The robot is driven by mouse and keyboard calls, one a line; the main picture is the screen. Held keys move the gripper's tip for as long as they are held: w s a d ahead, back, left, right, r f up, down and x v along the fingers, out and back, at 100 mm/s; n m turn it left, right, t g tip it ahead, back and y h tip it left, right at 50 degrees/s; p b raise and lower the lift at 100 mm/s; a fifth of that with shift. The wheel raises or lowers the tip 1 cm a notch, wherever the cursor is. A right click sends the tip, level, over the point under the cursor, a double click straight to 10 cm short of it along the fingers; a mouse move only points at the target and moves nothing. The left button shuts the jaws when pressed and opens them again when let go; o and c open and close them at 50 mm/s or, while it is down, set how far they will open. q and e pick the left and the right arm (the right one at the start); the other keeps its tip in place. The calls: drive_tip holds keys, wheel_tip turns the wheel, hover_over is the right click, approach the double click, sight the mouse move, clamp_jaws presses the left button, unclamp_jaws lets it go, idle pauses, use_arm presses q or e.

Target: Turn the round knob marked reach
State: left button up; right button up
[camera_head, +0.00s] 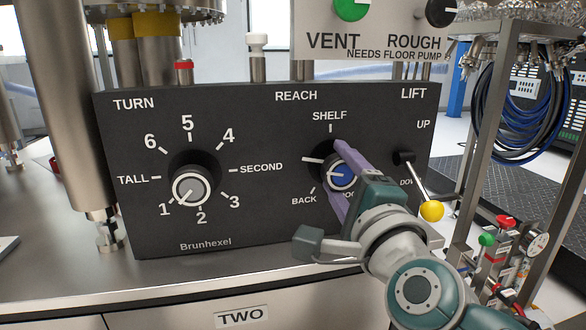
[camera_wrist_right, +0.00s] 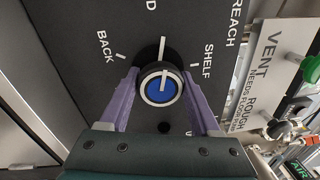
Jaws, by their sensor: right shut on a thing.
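The round knob under the word REACH (camera_head: 342,177) has a blue face and a pale ring, on a black panel (camera_head: 262,215). It also shows in the wrist view (camera_wrist_right: 159,90). Its white mark points left in the head view, between the SHELF and BACK labels. My right gripper (camera_head: 338,180) is shut on the knob, with one purple finger on each side, as the wrist view (camera_wrist_right: 160,100) shows. The lower right label is partly hidden by the gripper. My left gripper is not in view.
The TURN knob (camera_head: 193,187) is on the panel's left. The LIFT lever (camera_head: 432,210), with a yellow ball end, stands out close to the right of my gripper. A sign with green and black knobs (camera_head: 375,22) is above. A metal-framed cart (camera_head: 491,110) stands at right.

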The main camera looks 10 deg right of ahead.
drive_tip(key=n, duration=0.4)
drive_tip(key=shift+r+y+p, duration=0.15)
drive_tip(key=shift+y+p, duration=0.15)
drive_tip(key=shift+p, duration=0.05)
drive_tip(key=n+p, duration=0.1)
drive_tip(key=n, duration=0.3)
drive_tip(key=shift+y, duration=0.4)
drive_tip(key=n+p, duration=0.1)
drive_tip(key=n, duration=0.4)
drive_tip(key=shift+n+y+p, duration=0.3)
drive_tip(key=shift+n, duration=0.9)
drive_tip(key=shift+p, duration=0.3)
drive_tip(key=shift+n+g, duration=0.3)
drive_tip(key=o, duration=1.4)
drive_tip(key=shift+c, duration=0.2)
